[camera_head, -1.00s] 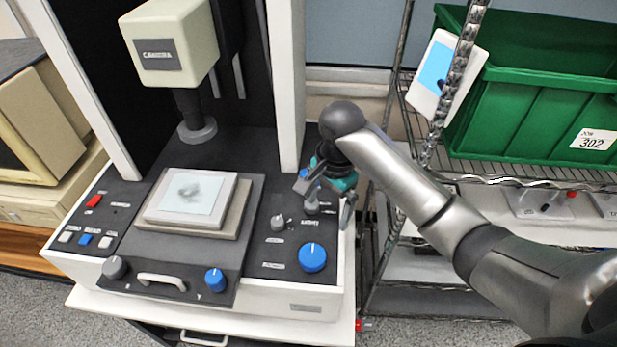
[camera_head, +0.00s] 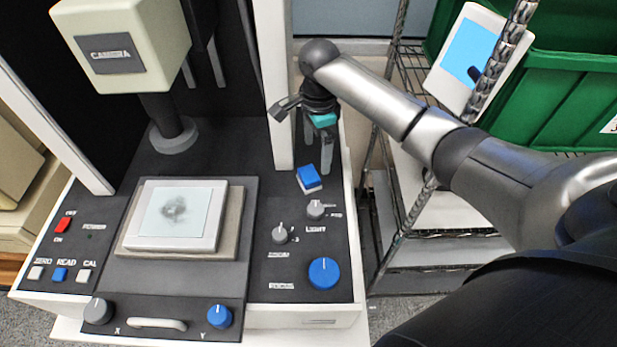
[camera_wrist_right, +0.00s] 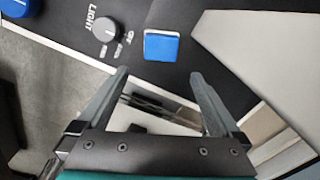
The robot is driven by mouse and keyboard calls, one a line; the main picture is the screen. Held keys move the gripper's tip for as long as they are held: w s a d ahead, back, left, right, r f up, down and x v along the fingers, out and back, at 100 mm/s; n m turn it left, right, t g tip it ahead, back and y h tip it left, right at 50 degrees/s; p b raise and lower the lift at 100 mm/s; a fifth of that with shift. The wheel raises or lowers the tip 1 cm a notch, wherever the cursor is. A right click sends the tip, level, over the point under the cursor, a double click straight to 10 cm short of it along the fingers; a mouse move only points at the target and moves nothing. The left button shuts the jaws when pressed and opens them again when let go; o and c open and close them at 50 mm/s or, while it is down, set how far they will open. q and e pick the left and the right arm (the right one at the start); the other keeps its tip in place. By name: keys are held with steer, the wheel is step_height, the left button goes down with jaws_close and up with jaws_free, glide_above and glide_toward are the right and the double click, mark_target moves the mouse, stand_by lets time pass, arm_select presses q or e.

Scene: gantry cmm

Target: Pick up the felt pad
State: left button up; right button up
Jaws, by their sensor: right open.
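A small blue block with a white lower layer, which looks like the felt pad (camera_head: 309,178), lies on the dark right-hand panel of the measuring machine, behind the grey LIGHT knob. It also shows as a blue square in the right wrist view (camera_wrist_right: 161,46). My right gripper (camera_head: 318,152) is open and empty, with its fingers pointing down just behind the pad in the head view. In the right wrist view the pad lies beyond the open fingertips (camera_wrist_right: 160,74), apart from them. My left gripper is not in view.
The machine's stage (camera_head: 180,212) carries a white plate. A white upright (camera_head: 274,85) stands left of my right gripper. A large blue knob (camera_head: 323,272) is at the panel's front. At right, a wire rack (camera_head: 440,235) holds a green bin (camera_head: 565,100).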

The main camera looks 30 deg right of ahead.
mark_target(313, 172)
step_height(313, 172, down, 3)
steer(key=shift+w+r, duration=0.1)
steer(key=shift+r, duration=0.1)
steer(key=shift+a+f, duration=0.1)
steer(key=shift+f, duration=0.35)
steer(key=f, duration=0.2)
steer(key=f+b, duration=0.1)
steer(key=shift+a+f, duration=0.25)
steer(key=shift+f, duration=0.65)
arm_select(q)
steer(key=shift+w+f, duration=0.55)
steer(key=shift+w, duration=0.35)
arm_select(e)
steer(key=shift+c, duration=1.2)
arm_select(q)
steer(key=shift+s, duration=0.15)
arm_select(e)
steer(key=c, duration=1.1)
